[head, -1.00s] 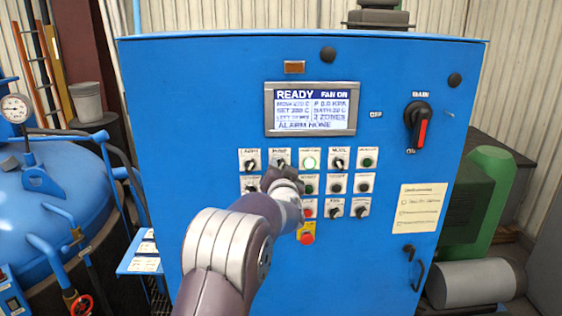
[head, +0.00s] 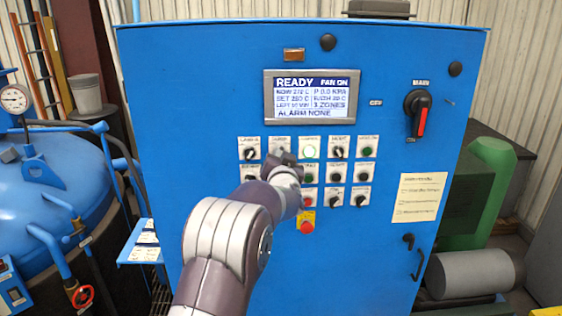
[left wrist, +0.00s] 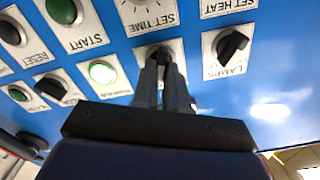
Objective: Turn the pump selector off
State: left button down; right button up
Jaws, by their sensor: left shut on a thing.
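The pump selector (head: 279,140) is in the top row of the blue cabinet's panel, between the lamps selector (head: 249,153) and a lit green button (head: 309,152). My left gripper (head: 283,158) reaches it from below and hides most of its knob. In the left wrist view the gripper (left wrist: 165,62) is shut on the black knob of the pump selector (left wrist: 163,55). The fingers hide its label and lower part, and I cannot tell which way the knob points. The lamps knob (left wrist: 232,46) stands close beside it. My right gripper is not in view.
The display (head: 312,97) reads READY and ALARM NONE. Several knobs and buttons surround the gripper closely. A red emergency button (head: 307,226) is below it. A main switch (head: 419,116) is at right. A blue round vessel (head: 50,190) stands at left.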

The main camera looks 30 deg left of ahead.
pick_arm(q)
jog(key=shift+s+a+r+n+b, duration=0.1)
jog(key=shift+a+n+b, duration=0.05)
jog(key=shift+n+b, duration=4.4)
jog(key=shift+r+n+p, duration=0.1)
jog(key=shift+n+p, duration=0.75)
jog(key=shift+n, duration=0.2)
jog(key=c, duration=1.2)
grip_release()
jog(key=shift+o, duration=0.2)
jog(key=shift+f, duration=0.2)
